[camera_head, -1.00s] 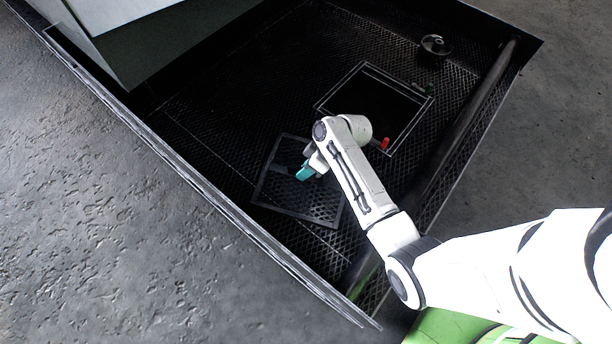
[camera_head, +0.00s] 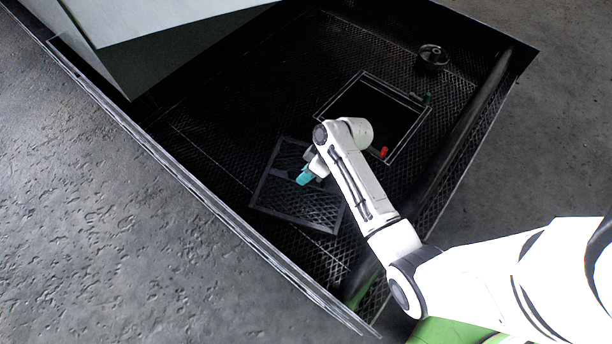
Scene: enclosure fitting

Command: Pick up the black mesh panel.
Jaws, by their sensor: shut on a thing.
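The black mesh panel (camera_head: 290,205) is a square dark frame with a mesh face, seen at the middle of the recessed enclosure floor. My gripper (camera_head: 305,176), with teal fingertips, is shut on the panel near its upper right part. My wrist and arm cover part of the panel's right side. I cannot tell from this view whether the panel is clear of the mesh floor. A square framed opening (camera_head: 348,93) with a dark inside lies up and right of the panel.
A dark round part (camera_head: 433,57) stands at the upper right. A thick dark pipe (camera_head: 470,123) runs along the right side. A raised wall edge (camera_head: 190,184) bounds the left.

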